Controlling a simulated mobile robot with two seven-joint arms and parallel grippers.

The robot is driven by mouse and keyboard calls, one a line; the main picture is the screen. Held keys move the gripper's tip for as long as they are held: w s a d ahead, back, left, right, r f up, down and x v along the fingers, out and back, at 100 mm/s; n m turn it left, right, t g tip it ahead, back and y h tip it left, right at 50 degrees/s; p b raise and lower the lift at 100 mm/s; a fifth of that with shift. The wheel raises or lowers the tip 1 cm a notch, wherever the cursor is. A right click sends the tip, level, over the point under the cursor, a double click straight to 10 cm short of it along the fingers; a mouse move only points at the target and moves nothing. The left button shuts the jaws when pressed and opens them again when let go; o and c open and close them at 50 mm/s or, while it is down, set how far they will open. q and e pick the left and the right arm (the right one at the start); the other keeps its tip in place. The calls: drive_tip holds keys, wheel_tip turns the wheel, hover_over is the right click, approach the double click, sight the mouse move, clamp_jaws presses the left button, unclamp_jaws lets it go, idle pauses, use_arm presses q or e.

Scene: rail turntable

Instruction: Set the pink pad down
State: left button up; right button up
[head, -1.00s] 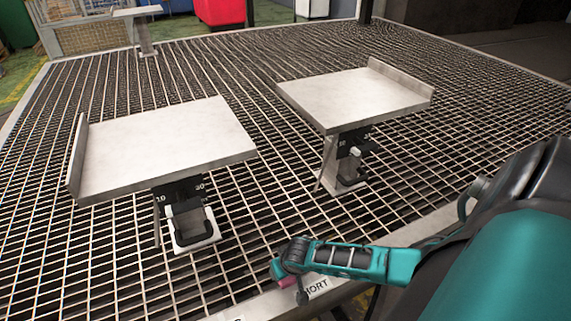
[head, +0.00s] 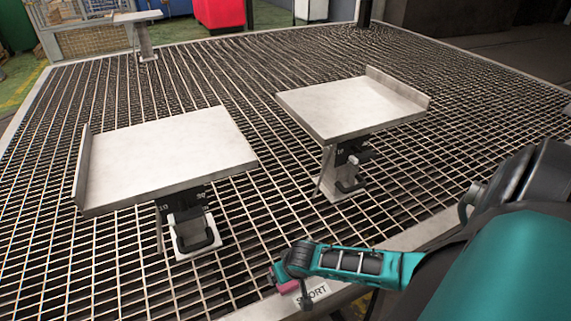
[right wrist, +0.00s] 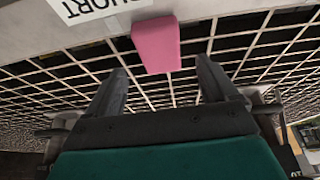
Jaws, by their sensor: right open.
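The pink pad (right wrist: 157,45) lies by the grey metal edge beside the SHORT label, partly over the grating in the right wrist view. In the head view only a small part of the pad (head: 288,286) shows, just below the end of my right arm. My right gripper (right wrist: 162,66) is open, with its two fingers spread apart. The pad is just beyond the fingertips, in line with the gap, and neither finger appears to be closed on it. My left gripper is not in view.
A grey metal edge (head: 412,232) with a SHORT label (head: 312,296) borders the dark grating (head: 110,270). Two light plates on posts, a left one (head: 165,155) and a right one (head: 350,105), stand on the grating. A red bin (head: 220,12) is at the back.

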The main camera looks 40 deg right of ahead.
use_arm(q)
drive_tip(key=p, duration=0.1)
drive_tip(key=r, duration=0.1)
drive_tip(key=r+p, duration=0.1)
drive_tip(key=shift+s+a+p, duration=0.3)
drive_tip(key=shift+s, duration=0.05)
use_arm(e)
drive_tip(key=s+a+r+n+t+y, duration=0.2)
drive_tip(key=a+r+n+t, duration=0.1)
drive_tip(key=a+r, duration=0.6)
drive_tip(key=s+a+r+n+t+y, duration=0.2)
drive_tip(key=a+r+n+t, duration=0.1)
drive_tip(key=a+r, duration=0.6)
drive_tip(key=shift+s+r, duration=0.25)
drive_tip(key=shift+r, duration=0.3)
